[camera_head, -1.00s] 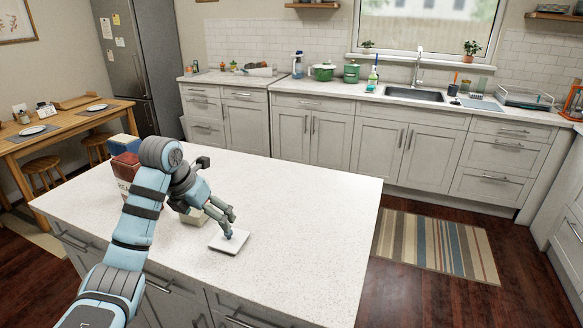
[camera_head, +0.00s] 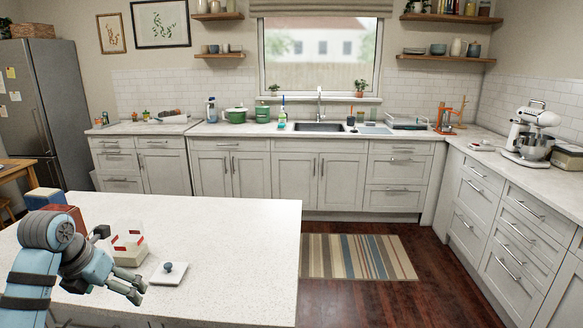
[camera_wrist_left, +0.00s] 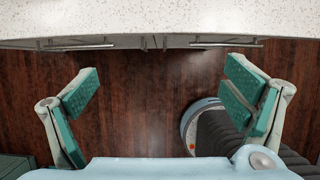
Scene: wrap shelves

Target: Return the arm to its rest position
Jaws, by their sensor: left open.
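My left arm comes in from the left in the head view. My left gripper (camera_head: 134,290) is open and empty, in front of and to the left of a white square lid (camera_head: 178,280) with a dark blue knob (camera_head: 168,267). The lid lies flat on the white island counter (camera_head: 235,235). The left wrist view shows both green-padded fingers (camera_wrist_left: 165,95) spread wide with nothing between them. They are over the dark wood floor (camera_wrist_left: 150,75), beside the counter's front edge. My right gripper is in neither view.
A pale open container (camera_head: 130,256) with red-and-white items stands behind the lid. A red box (camera_head: 72,214) and a blue box (camera_head: 45,197) stand partly hidden behind my arm. The counter's right half is clear. A striped rug (camera_head: 358,257) lies on the floor beyond.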

